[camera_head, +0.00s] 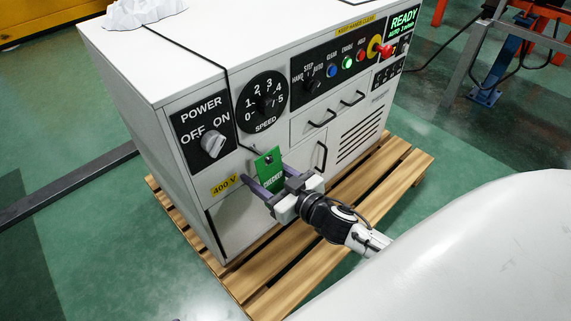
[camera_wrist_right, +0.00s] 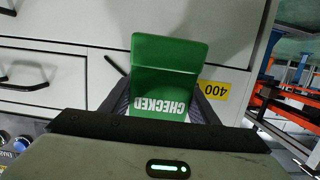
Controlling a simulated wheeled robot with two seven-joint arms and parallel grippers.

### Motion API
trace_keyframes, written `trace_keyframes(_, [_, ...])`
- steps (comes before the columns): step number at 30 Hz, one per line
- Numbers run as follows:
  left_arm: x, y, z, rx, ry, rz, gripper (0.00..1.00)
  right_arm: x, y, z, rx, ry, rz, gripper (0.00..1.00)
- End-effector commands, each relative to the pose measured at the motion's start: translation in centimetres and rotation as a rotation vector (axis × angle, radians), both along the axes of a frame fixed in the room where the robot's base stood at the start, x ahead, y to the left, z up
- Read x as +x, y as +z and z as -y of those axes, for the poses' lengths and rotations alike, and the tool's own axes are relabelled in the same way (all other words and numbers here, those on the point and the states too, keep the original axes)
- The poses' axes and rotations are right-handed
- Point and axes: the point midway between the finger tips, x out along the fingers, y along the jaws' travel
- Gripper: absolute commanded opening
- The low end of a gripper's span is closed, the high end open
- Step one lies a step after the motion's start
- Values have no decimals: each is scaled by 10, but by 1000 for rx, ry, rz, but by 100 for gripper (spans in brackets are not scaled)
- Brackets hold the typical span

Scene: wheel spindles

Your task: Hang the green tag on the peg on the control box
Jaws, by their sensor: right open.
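The green tag (camera_head: 266,170), marked CHECKED, hangs at the front of the control box (camera_head: 190,85), under the speed dial. A small dark spot near its top looks like the peg (camera_head: 269,159) showing through it. My right gripper (camera_head: 265,190) is open, with one finger on each side of the tag and its body in front of the tag's lower part. In the right wrist view the tag (camera_wrist_right: 168,68) lies between the spread fingers, its lettering upside down. I cannot tell whether the fingers touch it.
The box stands on a wooden pallet (camera_head: 408,172). The power switch (camera_head: 212,144), the speed dial (camera_head: 262,104) and a drawer handle (camera_head: 322,156) are close to the tag. A black cord runs down the front panel.

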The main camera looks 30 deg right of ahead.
Motion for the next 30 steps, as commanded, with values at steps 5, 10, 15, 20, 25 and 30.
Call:
trace_keyframes(5, [-4,-8,-7,40,2,-33,31,-40,7,7,5,-7,-6,76])
trace_keyframes(10, [-5,-2,-12,26,41,-6,31,-75,16,15,3,-10,1,76])
trace_keyframes(15, [-4,1,-15,22,59,10,31,-96,22,18,4,-10,6,76])
trace_keyframes(20, [-4,2,-16,21,67,16,31,-103,24,19,1,-6,10,76])
trace_keyframes(25, [-4,2,-16,20,67,17,31,-103,24,18,2,-4,10,76])
trace_keyframes(30, [-4,2,-16,19,67,18,31,-102,25,23,-13,-54,-20,76])
